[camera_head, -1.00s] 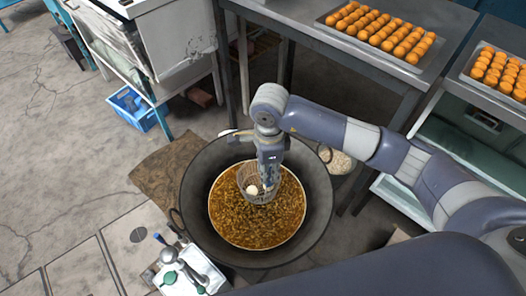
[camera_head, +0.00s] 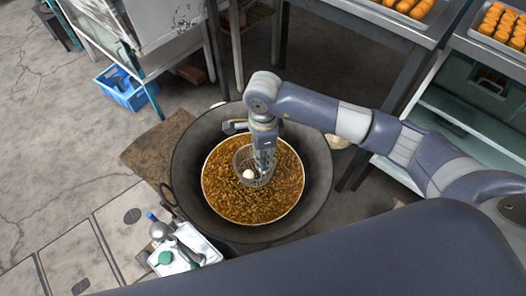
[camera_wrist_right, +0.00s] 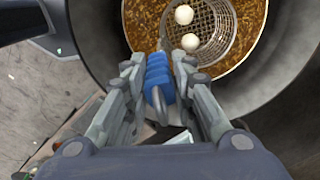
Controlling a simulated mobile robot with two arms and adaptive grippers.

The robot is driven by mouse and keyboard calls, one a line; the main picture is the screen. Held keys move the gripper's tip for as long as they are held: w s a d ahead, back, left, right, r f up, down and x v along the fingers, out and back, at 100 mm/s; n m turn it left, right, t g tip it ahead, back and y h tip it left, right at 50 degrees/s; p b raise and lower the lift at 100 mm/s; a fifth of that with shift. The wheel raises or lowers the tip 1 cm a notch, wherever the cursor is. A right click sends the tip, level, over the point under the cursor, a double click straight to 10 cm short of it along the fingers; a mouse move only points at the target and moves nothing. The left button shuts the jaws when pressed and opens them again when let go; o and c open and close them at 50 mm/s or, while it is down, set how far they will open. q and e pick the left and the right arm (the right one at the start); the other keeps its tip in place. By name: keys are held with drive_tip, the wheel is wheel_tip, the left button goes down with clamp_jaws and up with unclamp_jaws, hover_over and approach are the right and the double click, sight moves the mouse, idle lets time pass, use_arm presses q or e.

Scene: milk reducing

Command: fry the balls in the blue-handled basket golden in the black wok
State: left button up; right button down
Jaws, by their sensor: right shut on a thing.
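The black wok (camera_head: 190,178) holds bubbling brown oil (camera_head: 225,200); the oil also shows in the right wrist view (camera_wrist_right: 145,25). The wire basket (camera_head: 240,162) is in the oil near the wok's middle. Two pale, whitish balls (camera_wrist_right: 187,28) show in the basket in the right wrist view; one pale ball (camera_head: 248,174) shows in the head view. My right gripper (camera_wrist_right: 160,80) is shut on the basket's blue handle (camera_wrist_right: 158,75), above the wok. In the head view the right gripper (camera_head: 264,160) hides part of the basket. My left gripper is not in view.
Trays of orange-brown balls (camera_head: 415,10) (camera_head: 500,28) stand on metal tables at the upper right. A white tray with utensils (camera_head: 190,248) is at the wok's lower left. A blue crate (camera_head: 125,90) lies on the floor at upper left.

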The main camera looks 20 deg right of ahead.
wheel_tip(320, 180, down, 10)
drive_tip(key=b, duration=0.9)
drive_tip(key=shift+w+f, duration=0.1)
drive_tip(key=shift+f, duration=0.15)
drive_tip(key=shift+f+b, duration=1.25)
drive_tip(key=shift+f, duration=0.05)
idle(5.1)
